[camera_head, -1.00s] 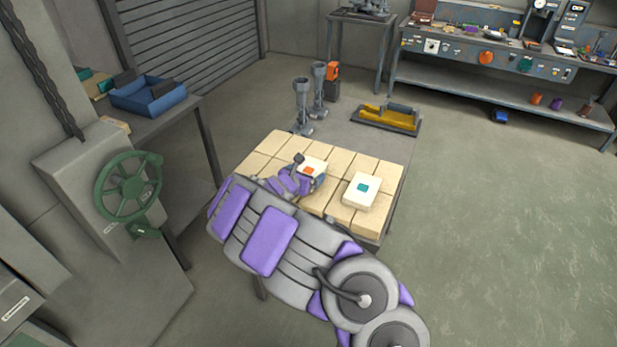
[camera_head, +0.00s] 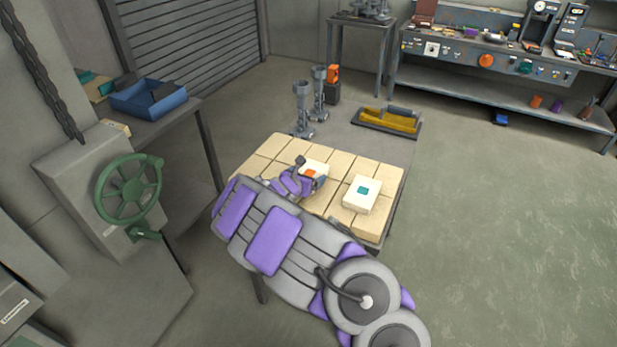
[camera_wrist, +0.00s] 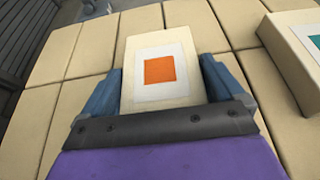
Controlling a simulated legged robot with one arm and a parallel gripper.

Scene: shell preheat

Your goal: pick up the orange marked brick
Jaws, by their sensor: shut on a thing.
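The orange marked brick (camera_wrist: 158,45) is cream with an orange square on a white label. In the wrist view it stands between the two blue fingers of my gripper (camera_wrist: 160,88), which are shut on its sides. In the head view the orange marked brick (camera_head: 314,169) is at the middle of the brick-topped table, and my gripper (camera_head: 305,178) reaches it from the lower left, partly hidden by my arm. I cannot tell whether the brick is lifted off the surface. A cream brick with a teal square (camera_head: 361,194) lies to its right.
The table top is covered with pale bricks (camera_head: 262,152). Two grey upright fittings (camera_head: 301,108) and a yellow-filled tray (camera_head: 388,121) stand behind them. A green handwheel (camera_head: 128,188) is at left, near a blue bin (camera_head: 148,97). The floor at right is open.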

